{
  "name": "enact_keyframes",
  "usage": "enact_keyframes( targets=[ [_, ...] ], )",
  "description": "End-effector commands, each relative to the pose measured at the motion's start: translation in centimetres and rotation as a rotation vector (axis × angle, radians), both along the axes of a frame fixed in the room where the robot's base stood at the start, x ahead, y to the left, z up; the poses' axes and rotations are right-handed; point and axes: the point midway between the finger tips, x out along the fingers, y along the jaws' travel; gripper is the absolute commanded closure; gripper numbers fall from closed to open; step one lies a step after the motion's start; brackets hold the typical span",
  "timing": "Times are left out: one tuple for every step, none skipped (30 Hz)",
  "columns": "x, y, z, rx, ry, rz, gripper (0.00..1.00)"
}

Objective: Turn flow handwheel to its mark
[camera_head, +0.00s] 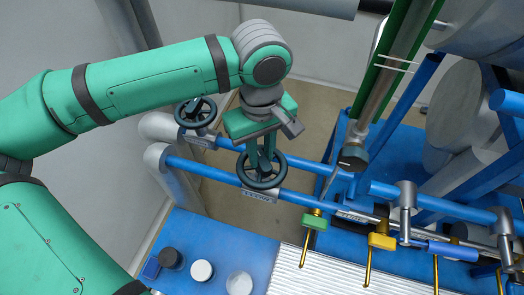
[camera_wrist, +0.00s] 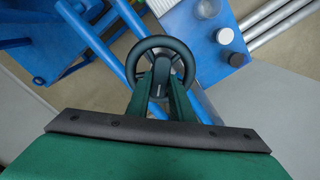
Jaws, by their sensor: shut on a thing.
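A dark handwheel (camera_head: 281,173) sits on the nearer blue pipe, with a small label plate (camera_head: 260,195) beside it whose text I cannot read. My gripper (camera_head: 262,162) is over this wheel from above, its fingers shut on the wheel's middle. In the wrist view, the round rim of the handwheel (camera_wrist: 131,62) surrounds the fingertips of my gripper (camera_wrist: 161,80), which meet at the hub or a spoke. The fingers hide part of the hub, and I cannot make out a mark.
A second dark handwheel (camera_head: 195,111) is on the farther pipe. Coloured valve handles, green (camera_head: 315,221) and yellow (camera_head: 382,241), stand to the right. The blue bench (camera_head: 215,240) in front holds small round containers (camera_head: 202,270). A slanted green-edged column (camera_head: 385,75) rises right of my gripper.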

Motion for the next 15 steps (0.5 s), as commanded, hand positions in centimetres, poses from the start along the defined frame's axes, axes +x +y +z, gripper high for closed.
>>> enact_keyframes(
  targets=[
    [0.05,0.06,0.10,0.000,-0.002,0.046,1.00],
    [0.04,0.07,0.10,0.000,-0.002,0.074,1.00],
    [0.04,0.09,0.10,0.000,-0.002,0.112,1.00],
    [0.02,0.10,0.11,0.000,-0.002,0.141,1.00],
    [0.01,0.11,0.11,0.000,-0.002,0.169,1.00],
    [0.01,0.12,0.11,0.000,-0.002,0.207,1.00],
    [0.00,0.13,0.12,-0.001,-0.003,0.236,1.00],
    [-0.01,0.14,0.12,-0.001,-0.003,0.264,1.00],
    [-0.02,0.15,0.13,-0.001,-0.003,0.302,1.00],
    [-0.03,0.17,0.13,-0.001,-0.003,0.330,1.00],
    [-0.04,0.18,0.14,0.000,-0.004,0.359,1.00],
    [-0.06,0.20,0.14,0.000,-0.004,0.397,1.00],
    [-0.06,0.21,0.14,0.000,-0.004,0.425,1.00],
    [-0.08,0.23,0.14,0.000,-0.004,0.454,1.00],
    [-0.09,0.25,0.14,0.001,-0.003,0.492,1.00]
  ],
)
